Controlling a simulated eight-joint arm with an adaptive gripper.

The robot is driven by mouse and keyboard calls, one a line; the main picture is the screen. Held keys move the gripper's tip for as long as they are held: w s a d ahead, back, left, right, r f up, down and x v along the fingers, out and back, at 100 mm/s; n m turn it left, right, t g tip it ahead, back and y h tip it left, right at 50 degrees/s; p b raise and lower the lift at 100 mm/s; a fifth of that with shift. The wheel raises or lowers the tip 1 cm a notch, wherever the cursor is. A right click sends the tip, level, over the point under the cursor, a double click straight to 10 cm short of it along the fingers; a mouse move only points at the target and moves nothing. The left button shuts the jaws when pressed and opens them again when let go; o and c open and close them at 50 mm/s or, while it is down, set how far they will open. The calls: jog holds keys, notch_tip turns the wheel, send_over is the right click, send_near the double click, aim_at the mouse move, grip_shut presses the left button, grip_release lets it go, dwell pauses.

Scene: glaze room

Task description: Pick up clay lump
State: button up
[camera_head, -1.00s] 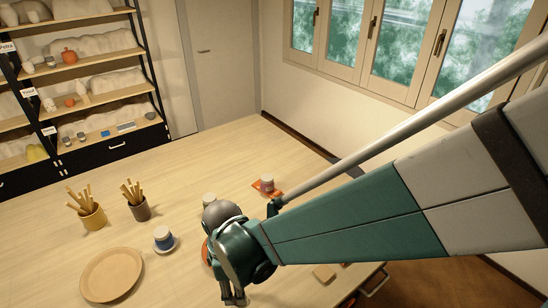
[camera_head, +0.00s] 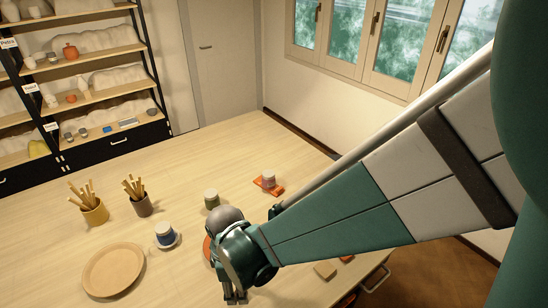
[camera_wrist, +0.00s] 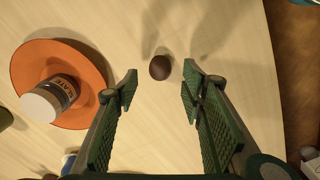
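The clay lump (camera_wrist: 160,68) looks like a small dark brown ball on the pale wooden table in the wrist view. It lies just beyond my fingertips, roughly midway across the gap between them, and neither finger touches it. My gripper (camera_wrist: 159,82) is open and empty, its two green ridged fingers spread apart. In the head view my gripper (camera_head: 236,297) points down over the near part of the table. I cannot make out the lump there; my gripper and arm cover that area.
Left of the gripper, an orange dish (camera_wrist: 92,62) holds a tilted, white-lidded jar (camera_wrist: 62,90). Table right of the lump is bare.

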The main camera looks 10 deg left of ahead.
jog(key=shift+f, duration=1.95)
jog(key=c, duration=1)
